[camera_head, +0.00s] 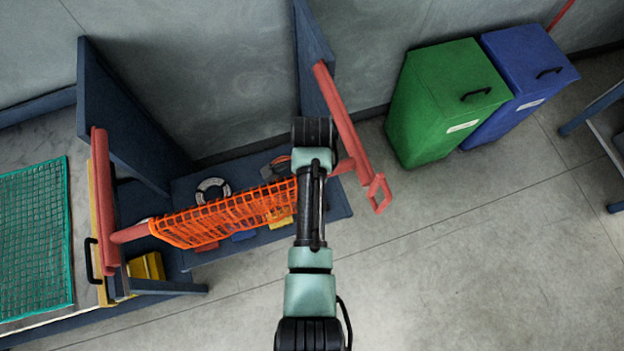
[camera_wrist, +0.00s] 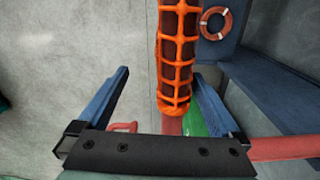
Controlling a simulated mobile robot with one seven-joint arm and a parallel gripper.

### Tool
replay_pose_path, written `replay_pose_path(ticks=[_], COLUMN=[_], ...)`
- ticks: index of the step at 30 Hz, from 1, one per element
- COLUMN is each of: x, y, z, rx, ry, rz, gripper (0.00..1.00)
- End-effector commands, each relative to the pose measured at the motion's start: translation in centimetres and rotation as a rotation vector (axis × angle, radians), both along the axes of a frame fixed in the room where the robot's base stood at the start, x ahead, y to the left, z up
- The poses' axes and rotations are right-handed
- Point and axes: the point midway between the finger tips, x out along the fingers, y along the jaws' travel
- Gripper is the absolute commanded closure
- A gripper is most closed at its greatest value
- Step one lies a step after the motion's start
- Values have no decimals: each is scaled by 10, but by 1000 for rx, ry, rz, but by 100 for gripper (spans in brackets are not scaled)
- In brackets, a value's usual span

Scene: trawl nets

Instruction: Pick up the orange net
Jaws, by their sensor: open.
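The orange net (camera_head: 222,218) is an open mesh draped over a red horizontal bar (camera_head: 130,233) in a blue rack. My arm covers the net's right end in the head view. In the wrist view the net (camera_wrist: 175,60) runs down from the top edge to between my fingers in the picture. My gripper (camera_wrist: 160,74) has its two blue fingers spread apart, one on each side of the net's lower end. I see no contact with the net, and its depth relative to the fingertips is unclear. The fingertips are hidden in the head view.
A green net (camera_head: 35,235) lies on a table at the left. Blue upright panels (camera_head: 125,120) flank the rack. A ring (camera_head: 213,190) and small items sit on the low shelf below. A green bin (camera_head: 440,105) and a blue bin (camera_head: 525,80) stand right.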

Motion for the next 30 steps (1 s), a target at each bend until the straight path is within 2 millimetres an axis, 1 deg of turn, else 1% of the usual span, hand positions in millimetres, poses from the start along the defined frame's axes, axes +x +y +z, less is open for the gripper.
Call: replay_pose_path(ticks=[3,5,30], x=[0,0,-1], y=[0,0,0], z=[0,0,0], rx=[0,0,0], ry=[0,0,2], rz=[0,0,0], gripper=[1,6,82])
